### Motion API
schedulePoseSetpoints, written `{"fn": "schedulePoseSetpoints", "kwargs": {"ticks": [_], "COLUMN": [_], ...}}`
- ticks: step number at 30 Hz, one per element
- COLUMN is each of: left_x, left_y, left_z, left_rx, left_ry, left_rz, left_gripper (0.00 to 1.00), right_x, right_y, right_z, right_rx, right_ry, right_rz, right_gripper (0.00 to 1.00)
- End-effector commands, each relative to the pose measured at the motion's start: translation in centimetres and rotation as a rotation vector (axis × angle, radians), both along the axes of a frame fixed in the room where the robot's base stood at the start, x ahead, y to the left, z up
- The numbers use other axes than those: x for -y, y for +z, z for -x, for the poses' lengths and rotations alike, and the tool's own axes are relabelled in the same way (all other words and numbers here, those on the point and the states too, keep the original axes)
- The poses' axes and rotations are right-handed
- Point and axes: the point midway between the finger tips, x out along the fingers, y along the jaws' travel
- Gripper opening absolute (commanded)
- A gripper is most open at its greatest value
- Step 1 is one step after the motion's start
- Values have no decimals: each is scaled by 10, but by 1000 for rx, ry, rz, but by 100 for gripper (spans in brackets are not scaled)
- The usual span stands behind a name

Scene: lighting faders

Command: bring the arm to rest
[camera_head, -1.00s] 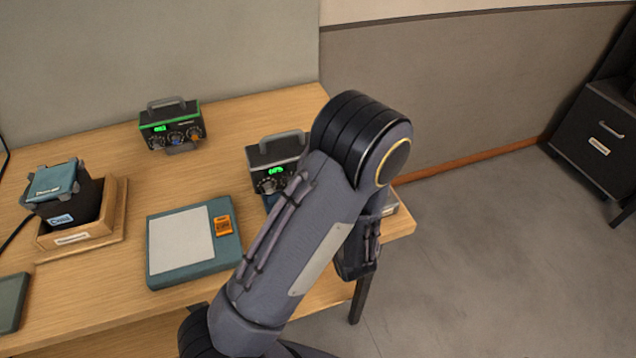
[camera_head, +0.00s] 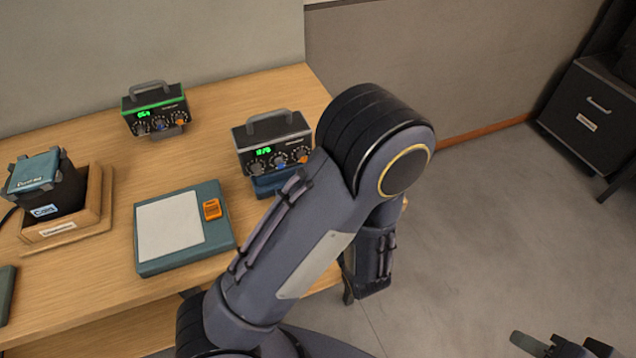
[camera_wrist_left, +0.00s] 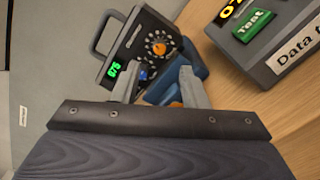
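One of my arms crosses the middle of the head view, its elbow raised above the table's front right. My right gripper (camera_head: 565,345) shows at the bottom right edge, over the floor, clear of the table. Its fingers stand apart and it looks empty; the frame cuts it off. My left gripper (camera_wrist_left: 160,85) shows in the left wrist view with its fingers apart. A dark knobbed box (camera_wrist_left: 145,50) on a blue base lies beyond them, and I see nothing gripped. I cannot make out the left gripper in the head view.
On the table (camera_head: 95,132) stand a green-edged box (camera_head: 155,105), a second knobbed box (camera_head: 272,140), a teal panel (camera_head: 172,225) and a wooden tray (camera_head: 95,205). A grey device with a green button (camera_wrist_left: 253,27) is in the wrist view. Floor at right is clear before a cabinet (camera_head: 588,118).

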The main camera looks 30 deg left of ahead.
Motion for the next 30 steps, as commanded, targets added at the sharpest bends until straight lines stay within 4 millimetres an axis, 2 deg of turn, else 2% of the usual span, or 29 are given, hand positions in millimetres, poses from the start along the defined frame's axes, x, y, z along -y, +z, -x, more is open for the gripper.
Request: {"fn": "schedulePoseSetpoints", "kwargs": {"ticks": [11,13,15,17,21,23,26,30], "left_x": [-1,-8,-22,-41,-81,-89,-88,-66], "left_y": [0,1,4,5,1,-3,-9,-11], "left_z": [0,3,12,26,79,104,141,175], "left_rx": [1,14,44,90,274,376,563,862], "left_ry": [4,37,119,232,612,792,1090,1508], "left_rz": [4,36,116,224,574,727,971,1282], "left_gripper": [40,40,40,40,40,40,40,40], "right_x": [0,0,0,0,0,0,0,0], "right_y": [0,0,0,0,0,0,0,0], "right_z": [0,0,0,0,0,0,0,0], "right_rx": [0,0,0,0,0,0,0,0], "right_ry": [0,0,0,0,0,0,0,0], "right_rz": [0,0,0,0,0,0,0,0], "right_gripper": [39,39,39,39,39,39,39,39]}}
